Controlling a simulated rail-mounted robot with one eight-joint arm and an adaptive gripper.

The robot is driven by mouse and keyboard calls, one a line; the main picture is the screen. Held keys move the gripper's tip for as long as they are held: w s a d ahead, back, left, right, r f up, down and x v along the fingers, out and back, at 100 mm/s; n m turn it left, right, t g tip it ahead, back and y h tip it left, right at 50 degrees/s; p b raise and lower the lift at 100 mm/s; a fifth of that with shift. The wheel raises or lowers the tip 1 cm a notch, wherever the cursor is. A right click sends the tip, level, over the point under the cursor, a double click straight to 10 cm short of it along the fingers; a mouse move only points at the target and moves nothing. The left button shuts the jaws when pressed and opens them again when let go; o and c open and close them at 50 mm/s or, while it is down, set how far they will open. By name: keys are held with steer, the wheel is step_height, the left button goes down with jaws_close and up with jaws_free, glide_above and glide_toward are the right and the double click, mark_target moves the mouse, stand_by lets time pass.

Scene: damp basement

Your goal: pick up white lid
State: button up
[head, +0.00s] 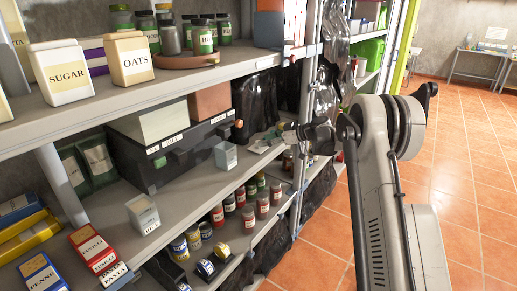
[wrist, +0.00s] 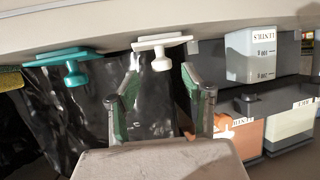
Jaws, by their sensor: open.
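The white lid (wrist: 162,45), a flat plate with a round knob, rests on the middle shelf. It appears upside down at the top of the wrist view, its knob pointing down the picture toward my gripper (wrist: 158,92). My gripper is open and empty, its two green-and-grey fingers apart on either side below the knob. The lid is beyond the fingertips and not between them. In the head view the lid (head: 258,147) is small and pale on the shelf, just left of my gripper (head: 294,135).
A teal lid (wrist: 70,64) lies beside the white one. A pale box (wrist: 250,55) stands on its other side, also in the head view (head: 225,156). A dark storage box (head: 170,145) and black plastic sheeting (head: 257,100) are behind. The upper shelf (head: 150,85) hangs above.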

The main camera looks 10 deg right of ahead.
steer(key=x, duration=0.4)
steer(key=shift+s+a, duration=0.1)
jaws_close()
